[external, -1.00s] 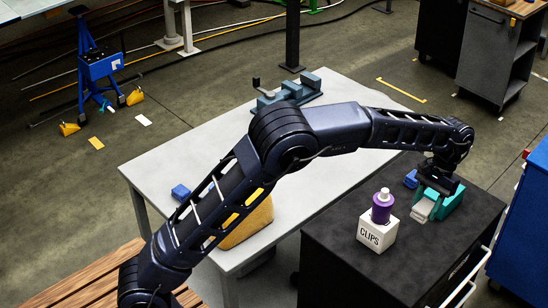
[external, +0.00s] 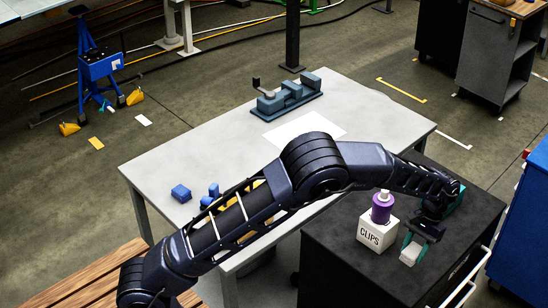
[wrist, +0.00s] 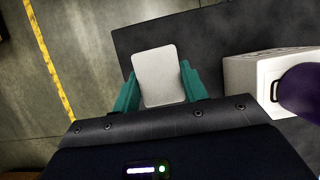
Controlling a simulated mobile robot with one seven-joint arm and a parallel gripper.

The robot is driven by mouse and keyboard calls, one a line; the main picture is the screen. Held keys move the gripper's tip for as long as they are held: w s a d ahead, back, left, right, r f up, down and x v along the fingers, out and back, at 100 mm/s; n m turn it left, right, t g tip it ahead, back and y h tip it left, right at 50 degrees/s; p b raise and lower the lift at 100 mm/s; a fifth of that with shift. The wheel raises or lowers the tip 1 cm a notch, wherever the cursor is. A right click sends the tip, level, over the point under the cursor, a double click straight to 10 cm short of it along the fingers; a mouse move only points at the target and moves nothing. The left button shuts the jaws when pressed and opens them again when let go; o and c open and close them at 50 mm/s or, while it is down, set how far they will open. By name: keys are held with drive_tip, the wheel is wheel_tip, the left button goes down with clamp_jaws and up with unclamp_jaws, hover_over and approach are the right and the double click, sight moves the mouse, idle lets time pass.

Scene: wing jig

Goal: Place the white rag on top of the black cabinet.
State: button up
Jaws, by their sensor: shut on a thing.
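My gripper (external: 415,240) has teal fingers and is shut on the white rag (external: 409,254), a small pale folded block. In the wrist view the rag (wrist: 160,77) sits between the two fingers (wrist: 158,88). The rag is over the front part of the black cabinet's dark top (external: 340,225), right of the CLIPS box. I cannot tell whether it touches the top. The cabinet top also shows in the wrist view (wrist: 210,32).
A white CLIPS box (external: 377,235) with a purple bottle (external: 382,208) stands close left of the gripper. A teal thing (external: 456,198) is behind my wrist.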

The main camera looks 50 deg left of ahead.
sight(405, 276)
drive_tip(key=shift+f, duration=3.75)
drive_tip(key=shift+f, duration=0.15)
drive_tip(key=o, duration=1)
